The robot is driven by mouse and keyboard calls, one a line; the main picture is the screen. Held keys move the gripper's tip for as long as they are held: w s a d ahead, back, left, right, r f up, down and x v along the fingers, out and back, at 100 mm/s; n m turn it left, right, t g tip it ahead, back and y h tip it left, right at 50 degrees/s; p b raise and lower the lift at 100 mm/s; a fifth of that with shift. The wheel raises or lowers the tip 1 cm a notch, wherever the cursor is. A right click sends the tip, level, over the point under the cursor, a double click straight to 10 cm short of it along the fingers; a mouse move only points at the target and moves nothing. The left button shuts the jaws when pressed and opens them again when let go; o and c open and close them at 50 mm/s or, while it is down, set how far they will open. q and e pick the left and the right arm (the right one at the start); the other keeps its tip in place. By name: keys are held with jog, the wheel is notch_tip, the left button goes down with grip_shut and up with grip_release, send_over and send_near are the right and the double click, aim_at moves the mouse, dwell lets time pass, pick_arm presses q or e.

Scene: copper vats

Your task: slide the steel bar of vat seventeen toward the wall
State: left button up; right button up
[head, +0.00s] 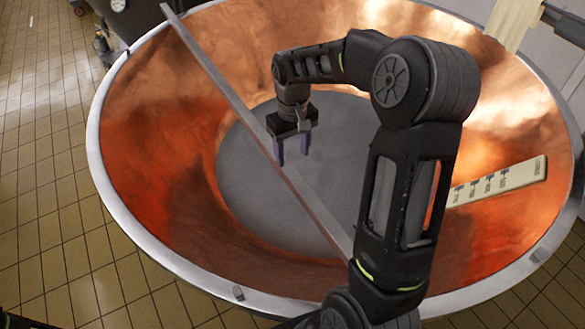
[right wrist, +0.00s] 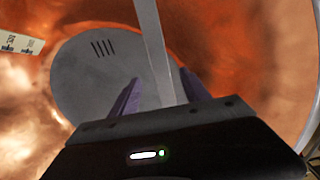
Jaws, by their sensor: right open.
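The steel bar (head: 222,84) lies slantwise across the open top of the copper vat (head: 150,140), from the far left rim toward the near right, where my arm hides its end. My right gripper (head: 292,158) is open over the middle of the bar, fingers pointing down. In the right wrist view the bar (right wrist: 153,45) runs up between the two spread fingers. I cannot tell whether either finger touches it. No vat number is readable. My left gripper is not in view.
A marked measuring strip (head: 500,181) lies on the vat's right inner wall. Tiled floor (head: 50,200) is clear to the left. Dark equipment with a gauge (head: 118,5) stands behind the far left rim. A pale cloth or sheet (head: 513,22) hangs at the top right.

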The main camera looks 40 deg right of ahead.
aim_at(293, 174)
jog(key=shift+f+p, duration=0.35)
jog(key=shift+f, duration=3.65)
jog(key=shift+c, duration=0.2)
grip_shut()
